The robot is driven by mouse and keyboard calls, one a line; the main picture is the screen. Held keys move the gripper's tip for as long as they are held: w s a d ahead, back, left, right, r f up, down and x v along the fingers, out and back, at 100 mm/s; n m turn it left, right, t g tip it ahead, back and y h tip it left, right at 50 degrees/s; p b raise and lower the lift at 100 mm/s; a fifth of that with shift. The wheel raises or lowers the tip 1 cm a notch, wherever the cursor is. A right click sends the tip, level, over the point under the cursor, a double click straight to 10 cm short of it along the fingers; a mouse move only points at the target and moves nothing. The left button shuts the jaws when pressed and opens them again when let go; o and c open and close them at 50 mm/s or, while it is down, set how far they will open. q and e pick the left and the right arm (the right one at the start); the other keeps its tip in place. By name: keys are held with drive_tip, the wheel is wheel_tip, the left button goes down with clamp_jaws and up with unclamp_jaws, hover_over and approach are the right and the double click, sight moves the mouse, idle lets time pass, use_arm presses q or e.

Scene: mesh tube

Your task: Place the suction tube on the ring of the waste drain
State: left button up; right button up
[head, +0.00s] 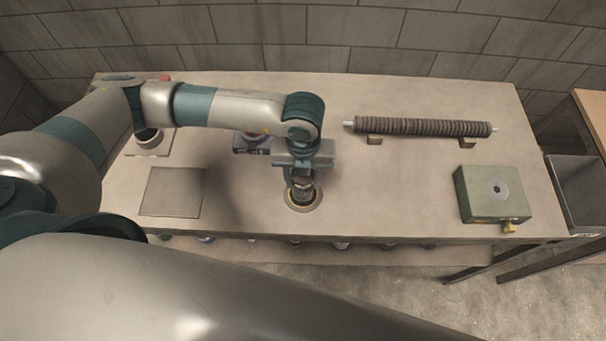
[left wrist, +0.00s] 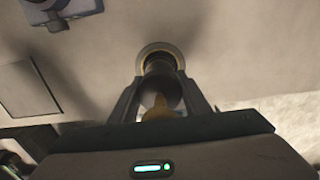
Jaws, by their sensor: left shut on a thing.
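My left gripper (head: 302,178) points down over the front middle of the table and is shut on the suction tube (head: 304,188), a short dark cylinder. The ring of the waste drain (head: 304,208), a pale tan rim, lies around the tube's lower end as seen from above. In the left wrist view the tube (left wrist: 160,88) stands between the two fingers, with the ring (left wrist: 146,50) showing around its far end. I cannot tell whether the tube touches the ring or hangs just above it. My right gripper is not in view.
A ribbed dark roll (head: 425,128) lies on two supports at the back right. A green box (head: 492,196) with a yellow knob stands at the right. A flat grey plate (head: 172,192) lies left. A dark device (head: 251,143) stands behind the gripper. The table's front edge is close.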

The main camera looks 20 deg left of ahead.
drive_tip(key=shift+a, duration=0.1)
use_arm(q)
drive_tip(key=shift+f, duration=0.15)
drive_tip(key=o, duration=1.2)
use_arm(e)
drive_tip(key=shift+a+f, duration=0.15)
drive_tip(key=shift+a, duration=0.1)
use_arm(q)
drive_tip(key=shift+r+b, duration=0.45)
drive_tip(key=shift+r, duration=0.2)
wheel_tip(320, 180, up, 10)
drive_tip(key=b, duration=0.3)
drive_tip(key=shift+r, duration=0.45)
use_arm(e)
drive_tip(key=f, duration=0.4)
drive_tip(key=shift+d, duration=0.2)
